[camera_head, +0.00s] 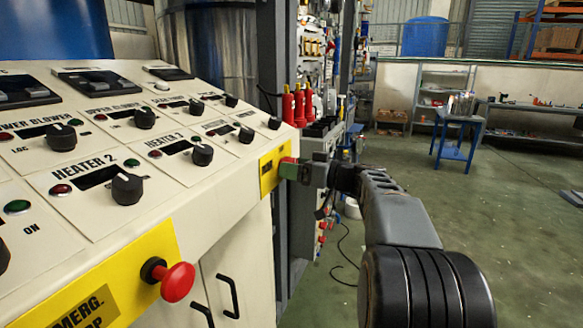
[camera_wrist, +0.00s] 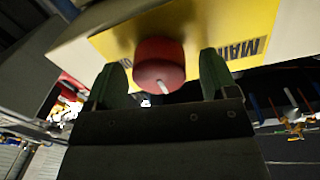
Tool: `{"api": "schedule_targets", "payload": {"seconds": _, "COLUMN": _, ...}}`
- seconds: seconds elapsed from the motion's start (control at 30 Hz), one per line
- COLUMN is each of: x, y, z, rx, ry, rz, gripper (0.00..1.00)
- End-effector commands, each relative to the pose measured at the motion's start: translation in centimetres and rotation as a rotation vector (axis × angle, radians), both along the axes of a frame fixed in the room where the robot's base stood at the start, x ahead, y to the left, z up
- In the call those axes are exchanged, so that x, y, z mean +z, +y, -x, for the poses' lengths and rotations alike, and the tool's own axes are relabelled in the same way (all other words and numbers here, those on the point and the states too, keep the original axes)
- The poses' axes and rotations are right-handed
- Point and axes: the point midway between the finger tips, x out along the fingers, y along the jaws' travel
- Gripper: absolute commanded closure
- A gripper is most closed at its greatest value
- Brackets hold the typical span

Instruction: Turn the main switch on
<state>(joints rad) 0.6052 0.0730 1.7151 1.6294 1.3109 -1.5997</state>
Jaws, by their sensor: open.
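The main switch is a red round knob with a white line (camera_wrist: 160,66) on a yellow plate (camera_wrist: 245,25) with partly visible lettering "MAI". In the head view the yellow plate (camera_head: 268,172) is at the right end of the console's front face. My gripper (camera_head: 293,170) is at this plate and hides most of the knob there. In the wrist view my gripper (camera_wrist: 163,62) is open, with one green finger on each side of the knob. Gaps show between the fingers and the knob.
The sloped console (camera_head: 90,225) carries several black knobs and small lights. A red emergency button (camera_head: 177,281) sticks out at the front left. A grey frame with red parts (camera_head: 300,105) stands behind my gripper. The floor (camera_head: 510,235) at right is open, with a blue table (camera_head: 457,135) farther back.

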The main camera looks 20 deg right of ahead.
Motion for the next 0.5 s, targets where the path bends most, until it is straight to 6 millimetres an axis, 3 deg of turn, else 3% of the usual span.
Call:
{"api": "schedule_targets", "payload": {"seconds": 0.4, "x": 0.0, "y": 0.46, "z": -0.5, "rx": 0.001, "ry": 0.0, "rz": 0.0, "gripper": 0.21}}
{"api": "schedule_targets", "payload": {"seconds": 0.5, "x": 0.0, "y": 0.46, "z": -0.49, "rx": 0.001, "ry": 0.0, "rz": 0.0, "gripper": 0.29}}
